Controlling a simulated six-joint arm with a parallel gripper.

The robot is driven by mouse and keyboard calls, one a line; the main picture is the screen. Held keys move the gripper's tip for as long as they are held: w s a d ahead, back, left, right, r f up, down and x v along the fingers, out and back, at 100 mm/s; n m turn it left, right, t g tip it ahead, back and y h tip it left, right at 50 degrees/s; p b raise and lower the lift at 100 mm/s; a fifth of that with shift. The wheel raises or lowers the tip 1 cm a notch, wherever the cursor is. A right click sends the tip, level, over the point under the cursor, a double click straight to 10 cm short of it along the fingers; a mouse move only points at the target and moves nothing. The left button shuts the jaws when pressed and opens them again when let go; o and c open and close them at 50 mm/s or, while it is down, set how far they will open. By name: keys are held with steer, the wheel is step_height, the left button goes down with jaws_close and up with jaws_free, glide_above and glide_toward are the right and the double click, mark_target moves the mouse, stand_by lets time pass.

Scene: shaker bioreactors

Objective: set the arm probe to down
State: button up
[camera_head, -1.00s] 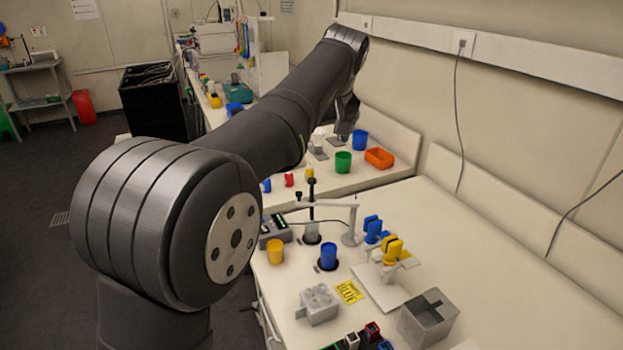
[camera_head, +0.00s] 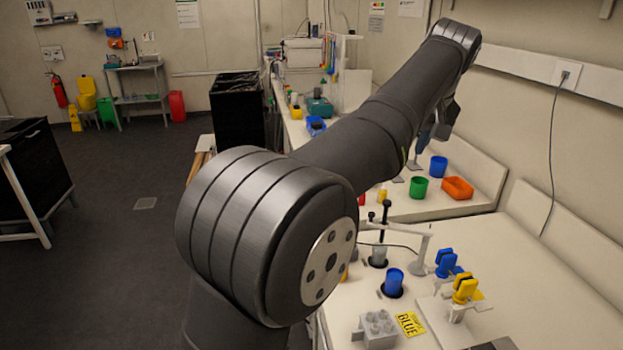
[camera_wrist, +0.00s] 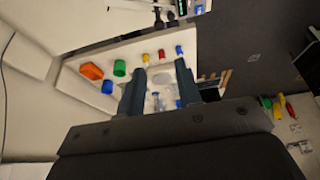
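The arm probe stands on the near bench in the head view: a pale post with a sideways arm (camera_head: 405,229) and an upright black probe rod (camera_head: 385,220) at its left end. The rod is over a clear beaker (camera_head: 378,256); I cannot tell whether its tip is inside. My gripper (camera_head: 437,130) is well above and beyond it, over the far bench, partly hidden by my arm. In the wrist view my gripper (camera_wrist: 159,84) has its two fingers apart, with nothing held between them.
A blue cup (camera_head: 393,282), grey block (camera_head: 376,330), yellow label (camera_head: 410,323) and blue and yellow clamp-like pieces (camera_head: 465,288) stand around the probe. A green cup (camera_head: 419,187) and an orange bin (camera_head: 457,188) are on the far bench.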

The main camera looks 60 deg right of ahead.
steer(key=shift+f, duration=0.25)
steer(key=c, duration=0.3)
steer(key=f+n+t, duration=0.1)
steer(key=f+t, duration=0.1)
steer(key=w+a+f+t+h, duration=0.1)
steer(key=f+t, duration=0.1)
steer(key=a+f+n+t, duration=0.1)
steer(key=f+t, duration=0.1)
steer(key=t, duration=0.1)
steer(key=shift+w+f+n, duration=0.15)
steer(key=shift+f+n, duration=0.1)
steer(key=shift+n, duration=0.05)
jaws_close()
steer(key=s+a+f+m+t+h, duration=0.1)
steer(key=s+f+m+h, duration=0.3)
steer(key=h, duration=0.3)
steer(key=w+d+f+n, duration=0.1)
steer(key=w+d+f, duration=0.4)
steer(key=d, duration=0.1)
steer(key=shift+w+d+f, duration=0.3)
steer(key=shift+w+f, duration=0.05)
